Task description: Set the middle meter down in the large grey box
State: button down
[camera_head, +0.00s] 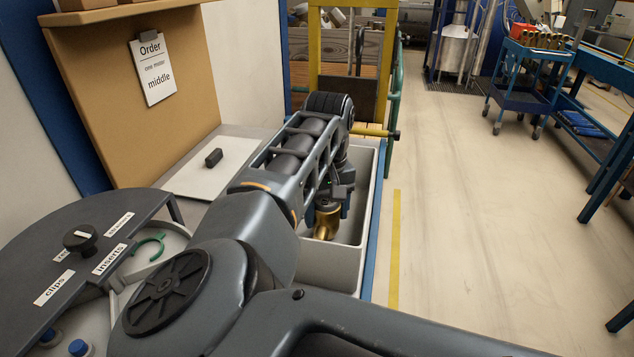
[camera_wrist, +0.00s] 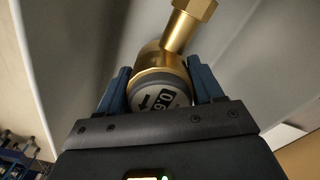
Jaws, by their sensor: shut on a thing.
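My gripper (camera_head: 331,205) reaches down into the large grey box (camera_head: 325,267). It is shut on a brass meter (camera_head: 326,221), which hangs inside or just over the box opening. In the wrist view the meter (camera_wrist: 160,75) sits between the two blue fingers (camera_wrist: 160,92). Its round grey dial shows a black arrow and digits, and a brass pipe end points up in the picture. The grey box wall (camera_wrist: 85,50) lies behind it. I cannot tell whether the meter touches the box floor.
A board carries a note (camera_head: 153,68) reading "Order, one meter, middle". A dark round lid (camera_head: 75,250) with labels covers a bin at the left. A blue cart (camera_head: 530,75) stands far right; the floor between is open.

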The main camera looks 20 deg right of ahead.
jog(key=shift+s+f+b, duration=0.15)
jog(key=shift+f+b, duration=0.4)
jog(key=shift+f, duration=0.1)
jog(key=shift+a+f, duration=0.1)
jog(key=c, duration=0.5)
grip_release()
jog(key=o, duration=0.3)
jog(key=shift+d+f, duration=0.1)
jog(key=shift+d, duration=0.1)
jog(key=shift+o, duration=0.2)
jog(key=shift+w+r+p, duration=0.3)
jog(key=shift+r+p, duration=0.4)
jog(key=shift+p, duration=0.15)
notch_tip(320, 180, up, 12)
jog(key=p, duration=0.5)
jog(key=shift+f, duration=0.1)
